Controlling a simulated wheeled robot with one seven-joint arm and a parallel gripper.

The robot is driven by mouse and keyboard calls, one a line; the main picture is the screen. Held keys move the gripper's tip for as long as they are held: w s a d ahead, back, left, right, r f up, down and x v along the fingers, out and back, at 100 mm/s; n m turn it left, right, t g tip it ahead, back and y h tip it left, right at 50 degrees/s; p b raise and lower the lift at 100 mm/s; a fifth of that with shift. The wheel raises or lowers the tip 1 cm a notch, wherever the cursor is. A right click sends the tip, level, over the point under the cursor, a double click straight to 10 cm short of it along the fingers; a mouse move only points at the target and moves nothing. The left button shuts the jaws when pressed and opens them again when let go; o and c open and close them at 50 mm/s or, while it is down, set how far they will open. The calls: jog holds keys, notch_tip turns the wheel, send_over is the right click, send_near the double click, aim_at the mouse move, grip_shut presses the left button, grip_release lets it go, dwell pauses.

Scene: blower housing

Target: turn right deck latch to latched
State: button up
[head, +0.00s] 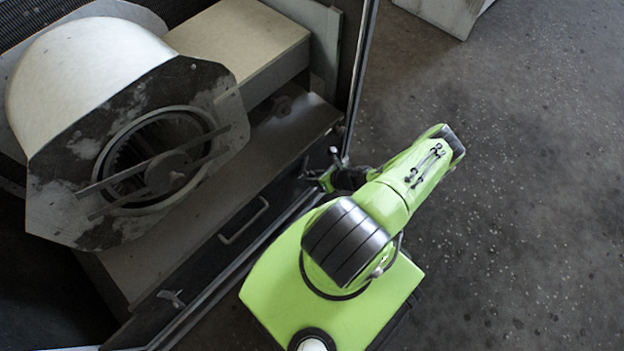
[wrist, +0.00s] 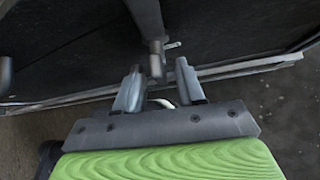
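My gripper (wrist: 160,82) is open in the wrist view, its two grey fingers apart. A dark post with a small lever, which looks like the right deck latch (wrist: 156,62), stands at the fingertips, between them in the picture. I cannot tell whether a finger touches it. In the head view my gripper (head: 328,180) is at the right end of the deck's front edge, and the latch there is mostly hidden by it. The left deck latch (head: 172,298) shows at the near left end of the front panel.
The blower housing (head: 75,180) with its round inlet sits on the deck (head: 225,185), beside a beige box (head: 235,40). A pull handle (head: 244,221) is on the front panel. An upright metal post (head: 360,80) stands close to my gripper. The floor (head: 520,200) at right is clear.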

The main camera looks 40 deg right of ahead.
jog(key=shift+x, duration=0.95)
grip_shut()
jog(key=shift+r, duration=0.1)
jog(key=shift+a+r+n+h+p, duration=0.15)
jog(key=shift+n+h+p, duration=0.15)
jog(key=shift+h+p, duration=0.55)
jog(key=shift+f+n+h+p, duration=0.2)
jog(key=shift+n+h+p, duration=0.1)
jog(key=shift+h, duration=0.05)
